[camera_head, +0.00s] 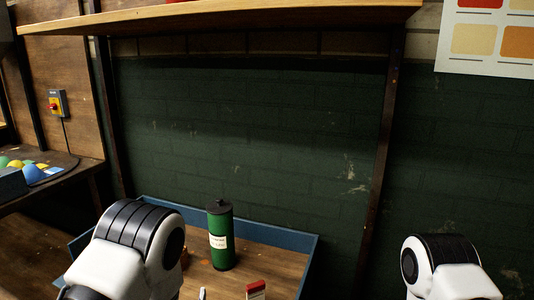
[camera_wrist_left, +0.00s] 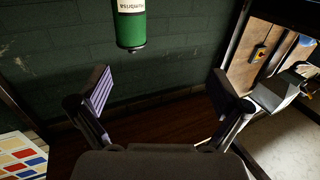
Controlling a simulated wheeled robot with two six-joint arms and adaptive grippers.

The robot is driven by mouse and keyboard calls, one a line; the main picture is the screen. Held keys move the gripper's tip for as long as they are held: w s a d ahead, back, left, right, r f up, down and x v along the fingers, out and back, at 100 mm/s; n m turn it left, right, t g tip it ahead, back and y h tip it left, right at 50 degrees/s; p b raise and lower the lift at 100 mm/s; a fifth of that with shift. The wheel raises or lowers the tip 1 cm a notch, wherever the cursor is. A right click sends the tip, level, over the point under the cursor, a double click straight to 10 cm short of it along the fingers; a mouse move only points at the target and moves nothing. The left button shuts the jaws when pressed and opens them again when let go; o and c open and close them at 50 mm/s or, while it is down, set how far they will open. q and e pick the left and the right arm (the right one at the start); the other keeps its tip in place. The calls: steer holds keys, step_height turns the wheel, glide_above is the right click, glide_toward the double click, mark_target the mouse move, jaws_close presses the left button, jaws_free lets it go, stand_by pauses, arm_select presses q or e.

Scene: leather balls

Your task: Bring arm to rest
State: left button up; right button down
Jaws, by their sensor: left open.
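My left arm (camera_head: 125,250) rises at the lower left of the head view, its white and black joint in front of the tray. Its gripper does not show there. In the left wrist view my left gripper (camera_wrist_left: 158,92) has its two fingers spread wide with nothing between them. A green canister (camera_head: 221,240) with a black cap and white label stands upright in the blue-rimmed tray. It also shows upside down in the wrist view (camera_wrist_left: 130,30), beyond the fingers and apart from them. My right arm (camera_head: 448,265) shows at the lower right, its gripper hidden.
The tray's blue rim (camera_head: 270,234) encloses a wooden floor with a small red and white item (camera_head: 256,289). A wooden shelf (camera_head: 230,17) hangs overhead. A side bench at left holds several colored balls (camera_head: 32,172). A dark green wall stands behind.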

arm_select(q)
steer(key=s+a+f+n+g+p, duration=0.1)
steer(key=s+a+f+g+p, duration=0.5)
steer(key=s+f+g, duration=0.45)
steer(key=s+d+f+g, duration=0.1)
steer(key=s+f+g, duration=0.1)
steer(key=s, duration=0.8)
steer(key=s+f+m+g+h+p, duration=0.1)
steer(key=s+g, duration=0.3)
steer(key=s, duration=0.6)
steer(key=shift+s+d+f, duration=0.25)
steer(key=shift+d+f, duration=0.1)
steer(key=shift+f, duration=0.15)
